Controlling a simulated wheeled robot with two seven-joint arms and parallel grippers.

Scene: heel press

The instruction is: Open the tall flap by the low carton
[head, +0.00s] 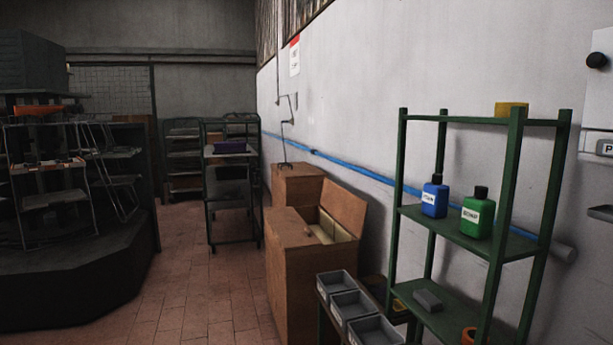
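A brown box (294,285) stands on the floor against the right-hand wall, with its top open. Its brown lid or flap (344,206) stands raised at the wall side, and a pale inside shows below it. A second brown box (298,181) stands behind it with a closed-looking top. I cannot tell which of these, if either, is the low carton. No other flap can be made out clearly. Neither of my grippers shows in the head view.
A green shelf rack (494,240) with blue (434,199) and green (477,216) bottles stands at the right. Grey bins (351,306) sit in front of the open box. A dark platform (75,285) fills the left. The tiled floor (195,285) between is clear.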

